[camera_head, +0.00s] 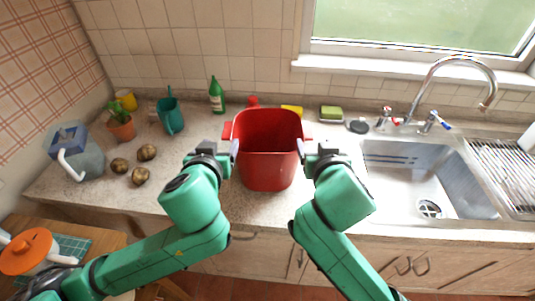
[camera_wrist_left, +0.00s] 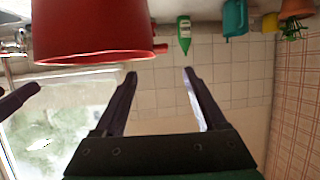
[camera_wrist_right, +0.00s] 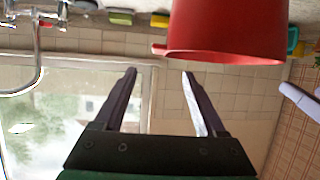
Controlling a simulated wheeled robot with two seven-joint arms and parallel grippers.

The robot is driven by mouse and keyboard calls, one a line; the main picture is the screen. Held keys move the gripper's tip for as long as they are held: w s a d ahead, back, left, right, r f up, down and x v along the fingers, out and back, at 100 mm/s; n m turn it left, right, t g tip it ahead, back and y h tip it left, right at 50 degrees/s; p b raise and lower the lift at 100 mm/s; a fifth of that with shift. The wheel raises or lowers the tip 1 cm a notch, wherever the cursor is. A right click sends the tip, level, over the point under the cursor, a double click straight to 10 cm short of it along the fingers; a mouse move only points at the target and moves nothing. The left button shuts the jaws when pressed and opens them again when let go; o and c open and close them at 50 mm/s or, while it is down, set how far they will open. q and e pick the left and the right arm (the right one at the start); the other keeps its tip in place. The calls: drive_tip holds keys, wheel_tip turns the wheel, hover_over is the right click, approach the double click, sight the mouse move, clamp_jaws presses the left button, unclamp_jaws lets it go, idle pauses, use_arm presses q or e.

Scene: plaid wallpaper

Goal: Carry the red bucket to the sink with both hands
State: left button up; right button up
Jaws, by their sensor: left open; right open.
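The red bucket (camera_head: 268,165) stands upright on the counter left of the sink (camera_head: 392,185), with a small tab handle on each side. My left gripper (camera_head: 235,149) is open at the bucket's left side. In the left wrist view the open fingers (camera_wrist_left: 160,73) are empty, and the bucket (camera_wrist_left: 90,35) with its tab lies just beyond their tips. My right gripper (camera_head: 302,148) is open at the right side. In the right wrist view its fingers (camera_wrist_right: 160,73) are empty near the bucket's (camera_wrist_right: 225,28) other tab. The sink basin looks empty, with a drain at its bottom.
A chrome faucet (camera_head: 450,65) arches over the sink, with a drying rack (camera_head: 503,165) to its right. Behind the bucket are a green bottle (camera_head: 216,96), a yellow item (camera_head: 292,110) and a sponge (camera_head: 331,113). Potatoes (camera_head: 140,176) and a teal watering can (camera_head: 171,118) stand left.

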sight(228, 129)
use_arm(q)
drive_tip(key=x, duration=1.3)
drive_tip(key=shift+f, duration=0.1)
use_arm(e)
drive_tip(key=x, duration=1.3)
drive_tip(key=shift+f, duration=0.1)
drive_tip(key=shift+s, duration=0.1)
use_arm(q)
drive_tip(key=shift+s, duration=0.1)
clamp_jaws()
use_arm(e)
clamp_jaws()
